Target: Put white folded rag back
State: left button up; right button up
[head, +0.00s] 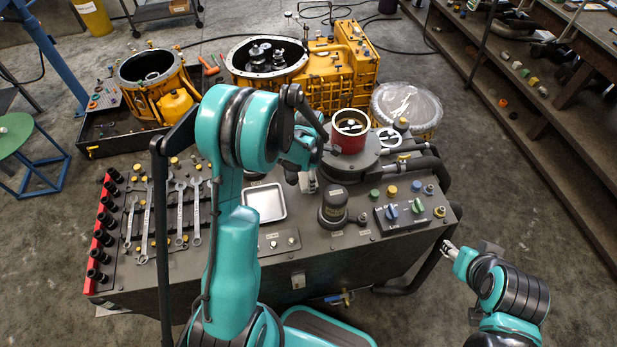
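I cannot clearly make out a white folded rag in the head view. My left arm rises across the cart and bends right. Its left gripper (309,182) points down over the cart top, between a small metal tray (265,203) and a black cylinder (334,204). Its fingers are small and partly hidden by the arm, so I cannot tell whether they hold anything. My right gripper (450,250) is low at the right, beside the cart's right end and apart from the objects on top. Its finger opening is too small to judge.
The cart (330,262) carries wrenches (163,215), a red socket rail (101,235), a red pot (350,132) and a knob box (403,212). Yellow transmission housings (340,72) and a plastic-covered tub (408,104) stand behind. A shelf (540,120) stands right; floor between is mostly clear.

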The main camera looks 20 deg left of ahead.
pick_arm(q)
jog(key=o, duration=1.1)
notch_tip(320, 180, up, 12)
jog(key=p, duration=0.3)
jog(key=s+d+r+m+t, duration=0.3)
jog(key=s+r+m, duration=0.2)
jog(key=s+m, duration=0.3)
jog(key=s+d+r+m+t, duration=0.4)
jog(key=s+r+m, duration=0.2)
jog(key=m, duration=1.1)
jog(key=shift+s+d, duration=0.2)
jog(key=shift+s, duration=1.2)
